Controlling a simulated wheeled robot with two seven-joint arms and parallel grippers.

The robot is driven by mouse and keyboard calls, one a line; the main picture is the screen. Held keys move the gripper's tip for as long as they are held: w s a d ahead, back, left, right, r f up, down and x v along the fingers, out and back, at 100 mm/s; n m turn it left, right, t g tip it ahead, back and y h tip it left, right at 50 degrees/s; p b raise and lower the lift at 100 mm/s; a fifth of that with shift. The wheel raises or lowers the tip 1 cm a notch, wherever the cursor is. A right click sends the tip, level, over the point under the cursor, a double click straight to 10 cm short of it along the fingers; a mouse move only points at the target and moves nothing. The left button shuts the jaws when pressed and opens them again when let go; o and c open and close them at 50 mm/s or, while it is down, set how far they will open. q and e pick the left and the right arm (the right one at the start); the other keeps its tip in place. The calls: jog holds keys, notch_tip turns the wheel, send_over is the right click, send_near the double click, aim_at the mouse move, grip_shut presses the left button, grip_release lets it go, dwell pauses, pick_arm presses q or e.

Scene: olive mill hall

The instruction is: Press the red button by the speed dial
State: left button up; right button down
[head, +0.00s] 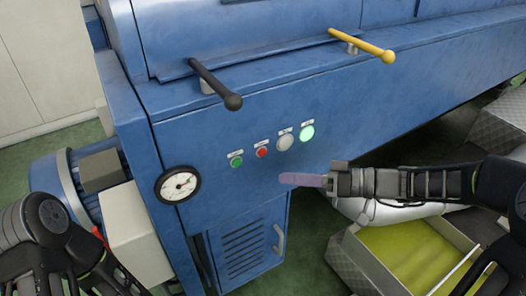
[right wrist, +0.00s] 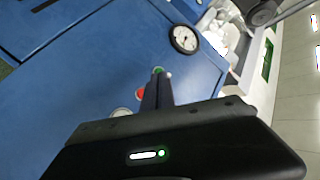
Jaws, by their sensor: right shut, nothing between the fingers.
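The red button (head: 262,152) is on the blue machine's front panel, between a green button (head: 236,161) and the grey speed dial (head: 285,142). My right gripper (head: 284,179) is shut and empty, pointing left, and appears below and right of the red button in the head view. In the right wrist view the shut fingers (right wrist: 158,80) partly cover the red button (right wrist: 141,93). The green button (right wrist: 158,70) shows at their tips and the dial (right wrist: 122,112) beside them. I cannot tell the gap to the panel. My left arm shows at lower left, but its gripper does not.
A lit green lamp (head: 307,133) is right of the dial. A round gauge (head: 178,185) is at lower left of the panel. A black lever (head: 216,84) and a yellow lever (head: 362,45) stick out above. A metal bin (head: 362,262) stands below my right arm.

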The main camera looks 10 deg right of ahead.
aim_at(262, 153)
jog(key=w+a, duration=0.2)
jog(key=w, duration=0.4)
jog(key=shift+a+b, duration=0.25)
jog(key=shift+b, duration=0.05)
dwell(1.8)
jog(key=shift+w+a+b, duration=0.15)
jog(key=shift+w+b, duration=0.25)
jog(key=shift+b, duration=0.25)
